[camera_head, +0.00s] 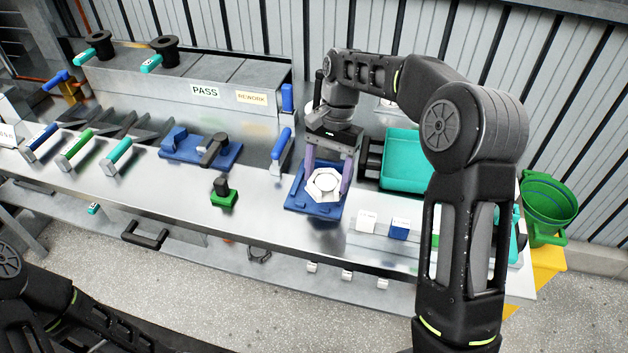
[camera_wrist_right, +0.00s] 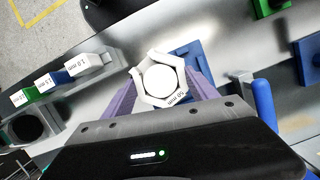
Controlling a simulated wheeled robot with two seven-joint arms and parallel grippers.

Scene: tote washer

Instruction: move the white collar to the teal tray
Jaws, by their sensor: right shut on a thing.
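The white collar (camera_head: 325,185) is a pale hexagonal ring over a blue fixture plate (camera_head: 307,210) near the middle of the bench. It also shows in the right wrist view (camera_wrist_right: 144,100), with small print on one side. My right gripper (camera_head: 327,180) reaches down from above and its purple fingers are shut on the collar from both sides. I cannot tell whether the collar still touches the fixture. The teal tray (camera_head: 402,160) is right of the gripper, partly hidden behind my right arm. My left arm shows at the lower left, but its gripper is out of view.
Small labelled white and blue blocks (camera_head: 399,228) stand at the bench's front edge. A blue-handled tool (camera_head: 281,150) stands left of the gripper. A green block (camera_head: 223,195) and another blue fixture (camera_head: 188,147) sit farther left. A green bucket (camera_head: 548,207) is beyond the right end.

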